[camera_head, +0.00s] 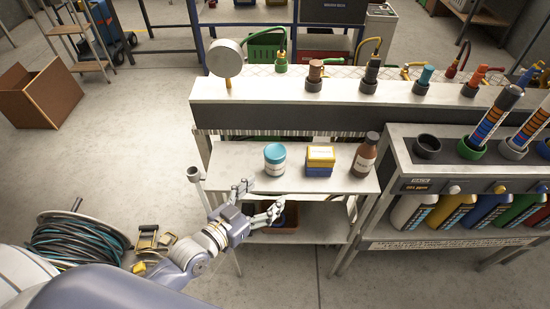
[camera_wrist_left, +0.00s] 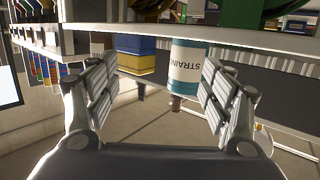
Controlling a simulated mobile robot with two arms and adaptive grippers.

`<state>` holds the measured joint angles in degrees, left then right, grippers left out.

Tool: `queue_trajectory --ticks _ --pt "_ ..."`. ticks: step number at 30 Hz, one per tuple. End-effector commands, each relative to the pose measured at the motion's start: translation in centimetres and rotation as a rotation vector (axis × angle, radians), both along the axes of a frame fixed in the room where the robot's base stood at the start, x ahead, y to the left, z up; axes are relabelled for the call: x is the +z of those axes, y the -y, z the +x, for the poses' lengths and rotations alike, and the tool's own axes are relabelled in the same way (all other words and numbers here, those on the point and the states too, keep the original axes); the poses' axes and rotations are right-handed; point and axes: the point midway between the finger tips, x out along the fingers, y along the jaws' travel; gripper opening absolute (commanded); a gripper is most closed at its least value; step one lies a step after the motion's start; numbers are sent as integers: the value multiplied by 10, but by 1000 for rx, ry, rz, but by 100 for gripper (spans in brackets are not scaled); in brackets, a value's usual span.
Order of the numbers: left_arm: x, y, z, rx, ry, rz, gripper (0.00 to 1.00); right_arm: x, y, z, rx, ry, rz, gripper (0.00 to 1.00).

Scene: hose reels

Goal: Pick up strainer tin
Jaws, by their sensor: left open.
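The strainer tin (camera_head: 274,159) is a small white tin with a blue lid. My left gripper (camera_head: 260,197) is open and empty at the shelf's front edge, just in front of the tin. In the wrist view the tin appears between the open fingers (camera_wrist_left: 158,85), nearer the right-hand one, and beyond them. My right gripper is not in view.
A yellow-and-blue box stack (camera_head: 320,160) and a brown bottle (camera_head: 364,155) stand right of the tin. A raised ledge (camera_head: 330,102) with fittings runs behind. A hose reel (camera_head: 76,245) lies on the floor at left. A bottle rack (camera_head: 460,190) stands at right.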

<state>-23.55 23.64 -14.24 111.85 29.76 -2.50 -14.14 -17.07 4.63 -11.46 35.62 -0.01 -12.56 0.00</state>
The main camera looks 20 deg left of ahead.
Motion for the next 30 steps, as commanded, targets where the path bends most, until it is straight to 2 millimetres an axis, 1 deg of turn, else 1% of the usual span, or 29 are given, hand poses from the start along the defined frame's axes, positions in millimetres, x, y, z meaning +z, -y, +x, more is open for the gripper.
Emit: queue_trajectory --ticks 3,6,10,19,22,26,30 --pt "8 -13 8 29 77 -22 74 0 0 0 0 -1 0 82" --pt "14 -23 12 52 129 -37 74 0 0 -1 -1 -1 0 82" --pt "19 -29 19 69 165 -46 74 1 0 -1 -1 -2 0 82" --pt "21 -18 58 73 171 -49 74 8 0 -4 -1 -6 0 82" --pt "20 -16 66 72 169 -47 74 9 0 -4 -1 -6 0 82" --pt "20 -14 71 71 167 -48 74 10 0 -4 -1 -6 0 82" --pt "24 -12 87 72 170 -47 74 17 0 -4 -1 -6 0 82"
